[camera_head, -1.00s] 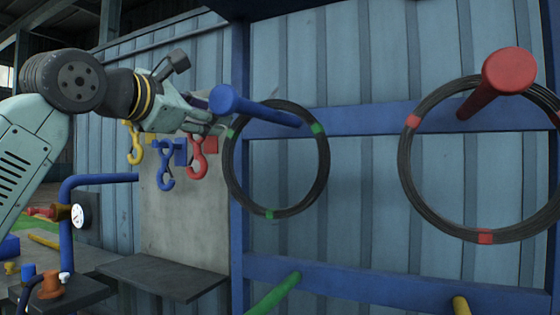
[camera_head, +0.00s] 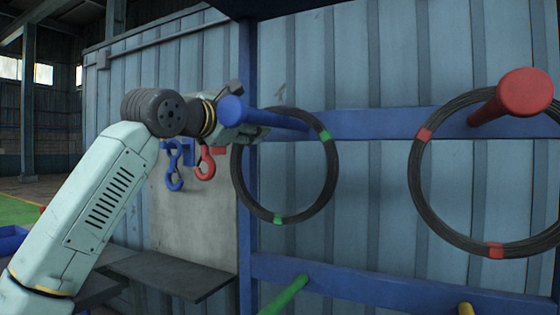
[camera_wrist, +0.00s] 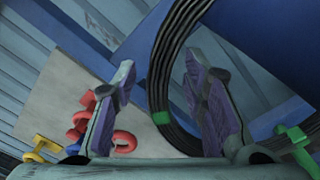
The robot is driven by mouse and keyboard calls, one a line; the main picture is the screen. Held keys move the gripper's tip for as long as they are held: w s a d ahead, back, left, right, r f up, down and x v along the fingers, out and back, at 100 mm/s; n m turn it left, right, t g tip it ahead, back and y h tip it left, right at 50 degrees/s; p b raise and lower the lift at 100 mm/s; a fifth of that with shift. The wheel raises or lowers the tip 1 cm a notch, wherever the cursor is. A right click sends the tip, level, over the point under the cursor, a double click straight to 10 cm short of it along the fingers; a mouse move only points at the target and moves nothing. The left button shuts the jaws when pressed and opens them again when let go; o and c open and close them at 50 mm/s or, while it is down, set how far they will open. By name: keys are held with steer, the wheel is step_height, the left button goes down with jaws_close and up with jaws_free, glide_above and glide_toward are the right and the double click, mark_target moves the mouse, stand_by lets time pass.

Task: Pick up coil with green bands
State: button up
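The coil with green bands (camera_head: 334,172) is a dark wire ring hanging on a blue peg (camera_head: 272,119) of the rack. Its green bands show on the right and at the bottom. My gripper (camera_head: 258,133) is at the coil's upper left, partly hidden behind the peg. In the wrist view, my gripper (camera_wrist: 159,64) is open, with a finger on each side of the coil (camera_wrist: 158,82). A green band (camera_wrist: 162,118) lies between the fingers, with gaps visible on both sides.
A coil with red bands (camera_head: 424,190) hangs on a red peg (camera_head: 510,97) to the right. A blue hook (camera_head: 174,168) and a red hook (camera_head: 206,162) hang on the panel at left. A green peg (camera_head: 286,295) sticks out below.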

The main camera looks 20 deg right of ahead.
jaws_close()
stand_by(0.5)
stand_by(0.5)
steer(key=shift+r, duration=0.2)
